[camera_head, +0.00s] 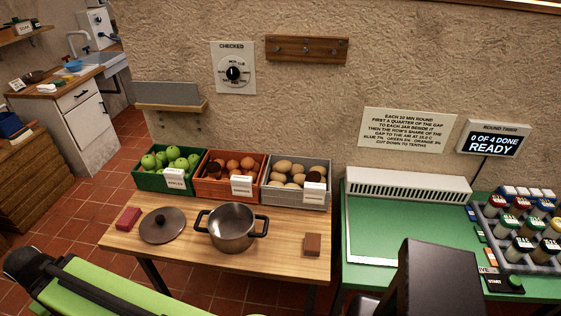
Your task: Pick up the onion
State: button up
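Several round orange-brown items that look like onions (240,164) lie in an orange crate (208,189) at the back of the wooden table. A darker round item (215,169) lies at the left of that crate. The card on the crate is too small to read. No single onion stands apart on the table. My gripper's fingers do not show in this view. A green and black part at the bottom left looks like my arm.
In front stand a pot (231,238), a lid (163,228), a red block (127,219) and a brown block (312,244). A green bench (385,235) holds jars.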

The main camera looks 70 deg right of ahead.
aim_at(248, 162)
jog(key=z, duration=0.3)
jog(key=i, duration=1)
jog(key=z, duration=0.1)
